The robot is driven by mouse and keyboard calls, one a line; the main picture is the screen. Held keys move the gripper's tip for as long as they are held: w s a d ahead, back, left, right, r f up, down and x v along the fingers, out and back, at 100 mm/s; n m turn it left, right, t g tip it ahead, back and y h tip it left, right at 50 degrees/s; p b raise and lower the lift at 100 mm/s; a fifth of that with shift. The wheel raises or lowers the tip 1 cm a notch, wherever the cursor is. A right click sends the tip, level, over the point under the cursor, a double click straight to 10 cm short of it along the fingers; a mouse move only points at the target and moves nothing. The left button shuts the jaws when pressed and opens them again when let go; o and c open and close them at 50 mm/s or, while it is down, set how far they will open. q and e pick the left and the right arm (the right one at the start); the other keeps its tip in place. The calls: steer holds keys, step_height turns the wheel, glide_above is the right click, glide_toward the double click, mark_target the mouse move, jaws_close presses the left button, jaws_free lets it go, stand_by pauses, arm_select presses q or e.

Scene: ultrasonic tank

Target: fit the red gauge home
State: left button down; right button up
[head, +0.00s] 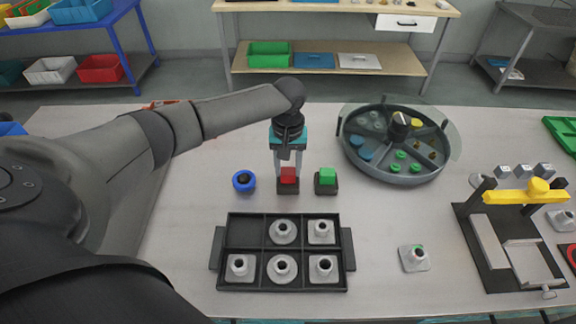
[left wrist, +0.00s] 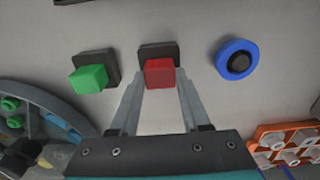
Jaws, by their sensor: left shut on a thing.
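The red gauge (head: 288,175) is a small red block over a dark square base (head: 288,187), behind the tray. My left gripper (head: 289,168) reaches down from above and is shut on the red gauge, with a finger on each side. In the left wrist view the red gauge (left wrist: 160,73) sits between the fingertips, with the dark base (left wrist: 157,49) beyond it. I cannot tell whether the gauge is fully seated in the base or slightly above it. My right gripper is not in view.
A green block (head: 327,177) on a similar dark base stands close at right. A blue ring (head: 244,181) lies at left. A black tray (head: 233,231) holds several grey flanged pieces in front. A round divided tank (head: 398,180) and a yellow-barred fixture (head: 505,197) stand at right.

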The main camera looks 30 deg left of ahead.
arm_select(q)
steer(key=shift+s+f+p, duration=0.1)
steer(key=shift+f+p, duration=0.1)
steer(key=shift+p, duration=1.05)
stand_by(4.0)
steer(key=shift+c, duration=1.5)
jaws_free()
steer(key=shift+r, duration=0.15)
step_height(320, 180, up, 15)
steer(key=p, duration=0.1)
